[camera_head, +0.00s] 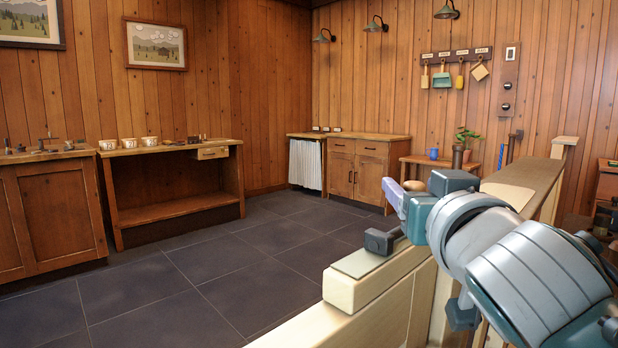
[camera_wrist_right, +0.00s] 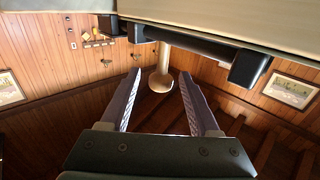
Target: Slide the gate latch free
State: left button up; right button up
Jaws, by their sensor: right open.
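My right gripper (camera_head: 396,194) is over the wooden gate in the head view, its pale fingers pointing away from me. In the right wrist view my right gripper (camera_wrist_right: 160,84) is open. A pale round-ended knob on a stalk (camera_wrist_right: 161,82) shows between and beyond its fingertips, and I see no contact. The knob also shows partly behind the gripper in the head view (camera_head: 415,185). A dark latch bar (camera_wrist_right: 196,43) with dark blocks runs along the pale gate (camera_wrist_right: 235,17). A dark block (camera_head: 381,241) sits at the gate's side (camera_head: 352,287) in the head view. My left gripper is out of view.
The gate's rail and a post (camera_head: 563,147) stand close around my right arm. A workbench (camera_head: 175,214) with white bowls and a cabinet (camera_head: 357,168) line the far walls. A small table (camera_head: 440,160) holds a plant and a blue mug. The tiled floor (camera_head: 225,265) is clear.

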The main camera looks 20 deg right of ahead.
jog(key=shift+w+d, duration=0.15)
jog(key=shift+w, duration=0.2)
jog(key=shift+s, duration=0.1)
grip_shut()
dwell(0.3)
dwell(0.9)
